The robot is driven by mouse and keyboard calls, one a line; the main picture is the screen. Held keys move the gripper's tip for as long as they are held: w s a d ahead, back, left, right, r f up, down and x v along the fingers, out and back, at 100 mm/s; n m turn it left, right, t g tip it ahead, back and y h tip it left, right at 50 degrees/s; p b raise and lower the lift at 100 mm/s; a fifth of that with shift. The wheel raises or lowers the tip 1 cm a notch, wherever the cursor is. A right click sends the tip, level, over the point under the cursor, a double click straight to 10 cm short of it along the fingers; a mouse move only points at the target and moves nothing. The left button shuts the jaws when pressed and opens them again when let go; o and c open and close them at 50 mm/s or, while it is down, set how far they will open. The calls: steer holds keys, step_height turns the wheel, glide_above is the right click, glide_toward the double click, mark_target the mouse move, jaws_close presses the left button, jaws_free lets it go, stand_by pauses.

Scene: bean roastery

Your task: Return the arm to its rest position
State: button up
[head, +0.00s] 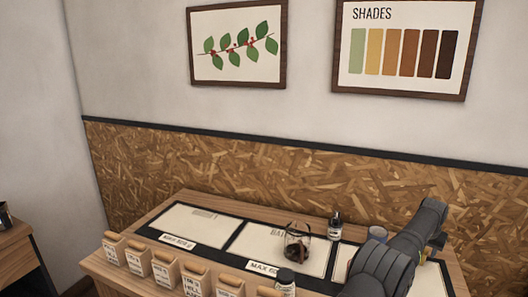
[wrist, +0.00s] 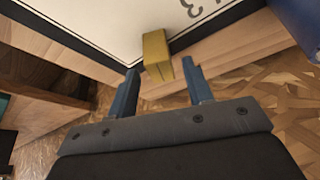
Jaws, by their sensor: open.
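My arm (head: 385,270) reaches in from the lower right of the head view and bends over the right end of the table. My gripper (wrist: 160,66) shows in the wrist view with its two blue-grey fingers apart and nothing held between them. A yellow block (wrist: 156,50) shows beyond the fingertips, at the dark edge of a white panel; I cannot tell its distance from them. In the head view the fingers are too small and hidden to make out.
The wooden table (head: 150,228) carries white panels (head: 190,222) with dark borders. A glass jar (head: 298,245) with dark contents, a small bottle (head: 335,226) and a dark-lidded jar (head: 285,284) stand there.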

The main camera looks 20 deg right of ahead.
steer(key=x, duration=0.4)
steer(key=shift+a, duration=0.15)
steer(key=r, duration=0.5)
steer(key=shift+s+r, duration=0.1)
steer(key=shift+s, duration=0.3)
steer(key=s+a+r, duration=0.2)
steer(key=s+r, duration=0.5)
steer(key=s, duration=0.4)
steer(key=s+a+m+g, duration=0.3)
steer(key=a+m+g, duration=0.1)
steer(key=a+m, duration=0.8)
steer(key=shift+s+a+f+m+y, duration=0.3)
steer(key=shift+s+a+f, duration=0.1)
steer(key=shift+a, duration=0.7)
steer(key=shift+w+d, duration=0.1)
steer(key=w+d+n+t+h, duration=0.1)
steer(key=w+d+n+t, duration=0.1)
steer(key=d+n, duration=0.6)
steer(key=shift+w+d, duration=0.4)
steer(key=shift+d, duration=0.3)
